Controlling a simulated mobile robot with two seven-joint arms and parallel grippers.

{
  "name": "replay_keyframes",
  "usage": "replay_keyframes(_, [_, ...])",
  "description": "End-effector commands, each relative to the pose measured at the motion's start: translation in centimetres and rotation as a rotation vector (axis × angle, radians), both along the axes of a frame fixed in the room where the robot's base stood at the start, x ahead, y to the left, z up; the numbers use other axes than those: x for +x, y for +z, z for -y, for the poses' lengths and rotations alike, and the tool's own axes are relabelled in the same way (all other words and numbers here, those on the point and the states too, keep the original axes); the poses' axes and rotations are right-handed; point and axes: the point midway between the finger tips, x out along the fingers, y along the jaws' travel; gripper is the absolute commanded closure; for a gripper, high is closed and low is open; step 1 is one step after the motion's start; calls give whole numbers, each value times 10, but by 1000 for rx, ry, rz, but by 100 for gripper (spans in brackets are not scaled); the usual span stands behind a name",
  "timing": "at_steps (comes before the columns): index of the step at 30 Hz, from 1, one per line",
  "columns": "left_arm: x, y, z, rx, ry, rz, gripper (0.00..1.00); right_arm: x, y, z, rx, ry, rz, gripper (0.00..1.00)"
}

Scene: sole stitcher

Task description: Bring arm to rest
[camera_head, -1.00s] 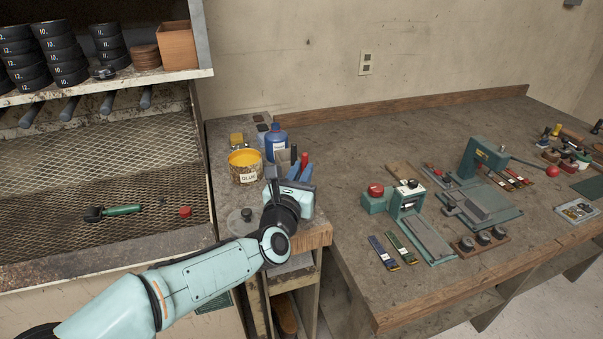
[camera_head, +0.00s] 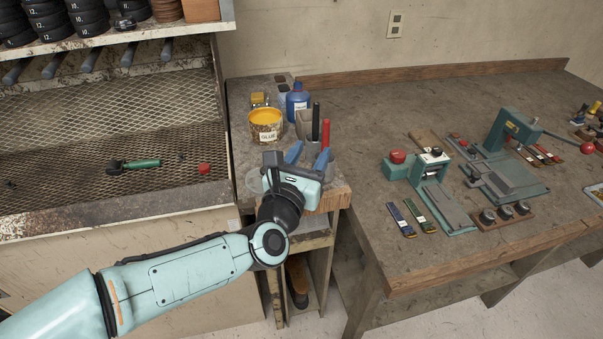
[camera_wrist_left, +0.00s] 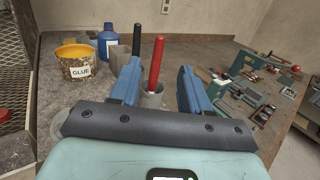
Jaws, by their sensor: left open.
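My left gripper (camera_head: 308,155) is open, with its two blue fingers apart above the front of the small side bench. The cup stands beyond the fingers, and I cannot tell whether anything touches. The glue pot (camera_head: 266,124), with its yellow top, stands behind and left of the gripper. My right gripper is not in view.
A blue bottle (camera_head: 298,102) stands behind the glue pot. At left is a mesh rack (camera_head: 100,130) holding a green-handled tool (camera_head: 140,164) and a red knob (camera_head: 204,168). The large workbench (camera_head: 390,110) at right carries green machines (camera_head: 432,190) and several small tools. Its back left area is clear.

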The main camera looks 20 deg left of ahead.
Motion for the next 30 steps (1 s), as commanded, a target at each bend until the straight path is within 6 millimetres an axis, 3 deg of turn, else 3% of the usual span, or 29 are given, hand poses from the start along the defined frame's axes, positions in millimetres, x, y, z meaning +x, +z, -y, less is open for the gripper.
replay_keyframes(3, [-24,-1,-1,0,-1,1,53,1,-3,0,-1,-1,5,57])
replay_keyframes(9, [-47,-1,-1,0,-1,1,53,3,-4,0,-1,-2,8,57])
replay_keyframes(30, [-51,-2,-1,0,0,0,53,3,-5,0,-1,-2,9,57])
